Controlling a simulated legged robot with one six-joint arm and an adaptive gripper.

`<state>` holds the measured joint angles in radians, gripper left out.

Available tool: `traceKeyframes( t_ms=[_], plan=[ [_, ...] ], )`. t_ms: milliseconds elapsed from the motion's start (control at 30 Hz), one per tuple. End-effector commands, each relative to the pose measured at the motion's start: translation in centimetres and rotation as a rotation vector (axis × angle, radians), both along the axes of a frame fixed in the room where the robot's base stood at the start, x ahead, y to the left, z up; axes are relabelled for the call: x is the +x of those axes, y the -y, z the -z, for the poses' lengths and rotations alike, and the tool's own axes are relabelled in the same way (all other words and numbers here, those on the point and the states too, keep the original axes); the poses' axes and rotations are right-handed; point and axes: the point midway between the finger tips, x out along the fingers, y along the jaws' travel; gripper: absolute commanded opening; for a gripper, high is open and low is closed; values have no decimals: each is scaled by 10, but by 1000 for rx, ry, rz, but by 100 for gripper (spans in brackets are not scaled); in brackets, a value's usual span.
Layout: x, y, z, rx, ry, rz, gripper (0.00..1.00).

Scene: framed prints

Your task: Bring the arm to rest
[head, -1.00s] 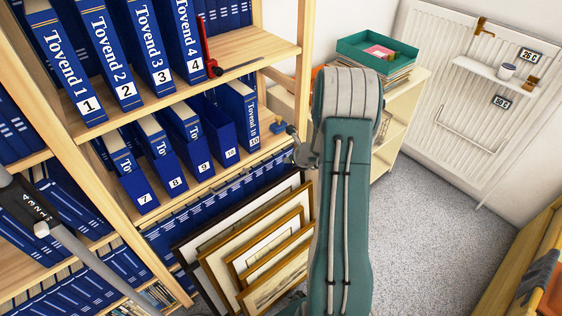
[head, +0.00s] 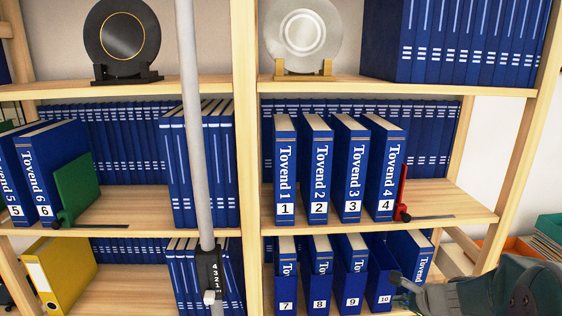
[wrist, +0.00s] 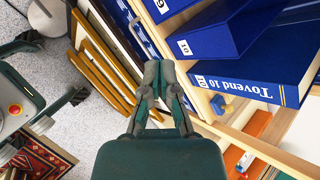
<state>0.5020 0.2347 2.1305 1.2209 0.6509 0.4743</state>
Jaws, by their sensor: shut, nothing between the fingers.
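My arm (head: 525,290) enters the head view at the lower right corner, grey and dark green. My gripper (head: 400,285) reaches left in front of the lower shelf, near the blue slipcase numbered 10 (head: 379,284). I cannot tell from the head view whether it touches the slipcase. In the wrist view my gripper (wrist: 160,72) has its fingertips together with nothing between them. There the Tovend 10 volume (wrist: 255,75) lies to its right, and the framed prints (wrist: 105,72) lean to its left.
A wooden bookcase (head: 246,150) fills the head view, with blue Tovend volumes (head: 318,170), a red bookend (head: 402,195) and display plates (head: 300,32). A grey pole (head: 190,120) stands in front of it. Grey carpet (wrist: 52,65) and a red patterned rug (wrist: 40,158) show below.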

Motion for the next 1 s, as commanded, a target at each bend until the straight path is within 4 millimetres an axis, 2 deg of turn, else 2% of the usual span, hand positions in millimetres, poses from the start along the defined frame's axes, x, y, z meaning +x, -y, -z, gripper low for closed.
traceKeyframes(
  t_ms=[33, 200, 500, 733, 1000],
  plan=[
    [-7, -17, -15, -56, 19, -87, 0],
    [-38, -62, -47, -237, 61, -368, 0],
    [-108, -121, -87, -580, 128, -834, 0],
    [-165, -141, -104, -861, 165, -1156, 0],
    [-223, -139, -115, -1192, 179, -1467, 0]
  ],
)
